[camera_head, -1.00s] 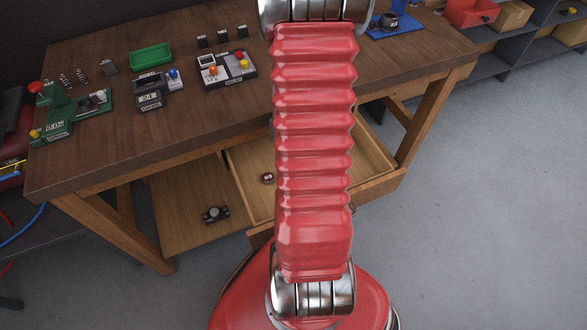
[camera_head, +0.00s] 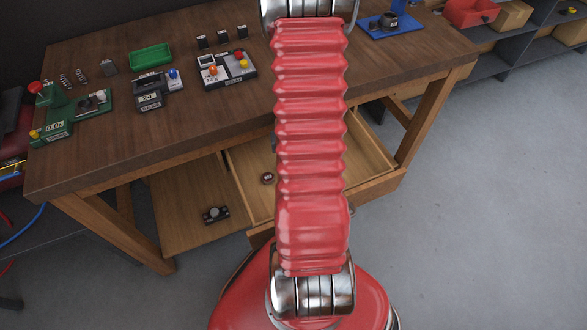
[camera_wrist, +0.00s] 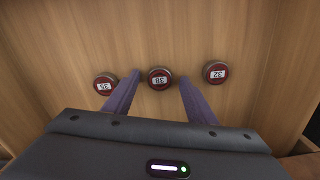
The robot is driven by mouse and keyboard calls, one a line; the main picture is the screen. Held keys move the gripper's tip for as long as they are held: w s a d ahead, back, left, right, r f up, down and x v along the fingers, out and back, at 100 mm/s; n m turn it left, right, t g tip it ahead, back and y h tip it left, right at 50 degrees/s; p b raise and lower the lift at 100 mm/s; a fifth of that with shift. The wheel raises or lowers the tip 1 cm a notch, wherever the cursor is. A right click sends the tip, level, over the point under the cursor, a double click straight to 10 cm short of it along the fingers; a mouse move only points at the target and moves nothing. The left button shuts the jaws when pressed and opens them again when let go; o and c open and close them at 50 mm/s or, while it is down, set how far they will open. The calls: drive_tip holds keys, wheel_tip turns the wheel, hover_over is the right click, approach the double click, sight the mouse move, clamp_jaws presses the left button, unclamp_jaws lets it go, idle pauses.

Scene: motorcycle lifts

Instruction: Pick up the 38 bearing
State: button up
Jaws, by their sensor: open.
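In the wrist view, three round dark bearings with red faces and white labels lie in a row on a wooden surface. The labels look upside down. The 38 bearing (camera_wrist: 160,78) is in the middle, the 35 bearing (camera_wrist: 104,85) is to its left and the 32 bearing (camera_wrist: 215,72) to its right. My gripper (camera_wrist: 160,80) is open and empty, its two purple fingers pointing to either side of the 38 bearing. The height between fingertips and bearing is hard to judge. My arm hides the gripper in the head view.
The open wooden drawer (camera_head: 238,184) is under the workbench (camera_head: 120,122). One bearing (camera_head: 268,178) shows in it, its number too small to read. A dark part (camera_head: 215,214) lies on a lower board to the left. Devices and a green tray (camera_head: 151,57) stand on the bench.

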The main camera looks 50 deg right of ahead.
idle(0.3)
drive_tip(key=c, duration=1.1)
drive_tip(key=shift+c, duration=0.2)
drive_tip(key=shift+r, duration=0.15)
wheel_tip(320, 180, up, 18)
idle(0.6)
